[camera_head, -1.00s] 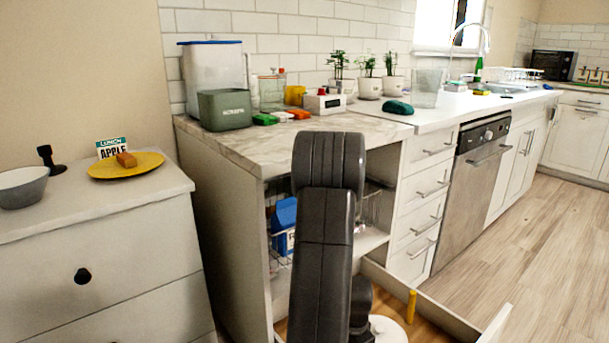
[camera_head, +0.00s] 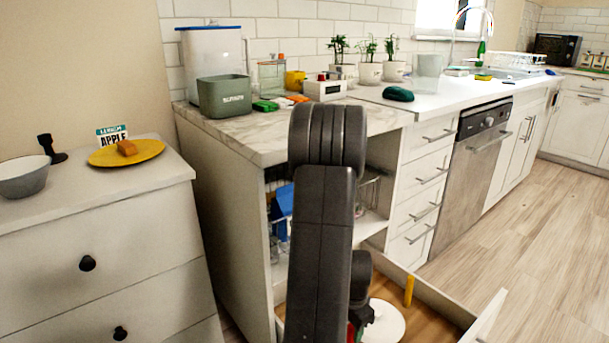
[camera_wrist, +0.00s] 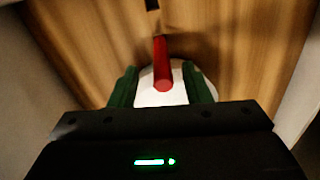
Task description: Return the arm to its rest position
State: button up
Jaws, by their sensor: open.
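My arm (camera_head: 322,230) rises in the middle of the head view and bends down into an open drawer (camera_head: 445,305). In the wrist view, my gripper (camera_wrist: 159,68) is open, its two green fingers apart. A red rod-shaped thing (camera_wrist: 161,72) shows between the fingers, with a gap on each side. A white round thing (camera_wrist: 148,98) lies behind it on the wooden drawer floor, and it also shows in the head view (camera_head: 388,322). In the head view my gripper is mostly hidden behind the arm, at the lower edge.
A yellow rod (camera_head: 409,290) stands in the drawer. The cabinet's side panel (camera_head: 225,220) and marble counter (camera_head: 260,138) are close to my arm. A blue box (camera_head: 282,203) is on the open shelf. A dresser (camera_head: 90,240) stands left. The floor (camera_head: 520,225) at right is clear.

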notch_tip(320, 180, down, 6)
jog(key=shift+d+f+b, duration=0.1)
jog(key=shift+b, duration=1)
jog(key=shift+n, duration=0.3)
notch_tip(320, 180, up, 9)
jog(key=p, duration=0.8)
jog(key=shift+p, duration=0.3)
